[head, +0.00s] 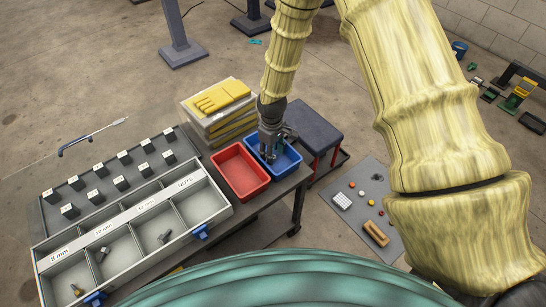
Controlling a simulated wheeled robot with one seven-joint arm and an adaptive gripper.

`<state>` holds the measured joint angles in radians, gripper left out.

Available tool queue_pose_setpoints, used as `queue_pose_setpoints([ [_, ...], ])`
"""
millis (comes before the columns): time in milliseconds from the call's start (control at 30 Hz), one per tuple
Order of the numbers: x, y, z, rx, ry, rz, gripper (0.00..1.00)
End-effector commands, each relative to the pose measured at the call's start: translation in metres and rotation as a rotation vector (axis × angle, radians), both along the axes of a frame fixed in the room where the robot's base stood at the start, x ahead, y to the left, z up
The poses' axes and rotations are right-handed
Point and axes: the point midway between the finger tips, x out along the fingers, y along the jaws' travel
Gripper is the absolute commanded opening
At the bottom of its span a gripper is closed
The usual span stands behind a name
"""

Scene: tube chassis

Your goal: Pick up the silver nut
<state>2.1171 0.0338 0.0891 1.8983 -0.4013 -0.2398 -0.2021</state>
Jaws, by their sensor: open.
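My gripper (270,152) is open and points down over the blue tray (287,174), with its fingertips in or just above it. It hides part of the tray floor. I cannot make out a nut in the blue tray. The compartment case (215,221) at the lower left holds small metal parts: a grey one (165,237) in a middle-right compartment, a silver-grey one (101,254) further left, and a brass-coloured bolt (77,289) in the leftmost. They are too small to tell whether one is the silver nut. My gripper is well away from them.
A red tray (239,171) stands left of the blue tray and looks empty. Yellow gloves (222,95) lie on a stack behind. A dark stool (306,129) stands right of the trays.

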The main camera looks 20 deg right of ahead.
Motion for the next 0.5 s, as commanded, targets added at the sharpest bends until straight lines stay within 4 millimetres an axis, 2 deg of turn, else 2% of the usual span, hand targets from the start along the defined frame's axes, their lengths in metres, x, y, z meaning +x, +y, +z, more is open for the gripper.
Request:
queue_pose_setpoints([
  [133, 0.0, -0.0001, -0.0094, -0.001, 0.001, 0.0, 0.45],
  [400, -0.0001, -0.0002, -0.0113, 0.0, 0.0, 0.0, 0.45],
  [500, -0.0001, -0.0002, -0.0112, 0.0, 0.0, 0.0, 0.28],
])
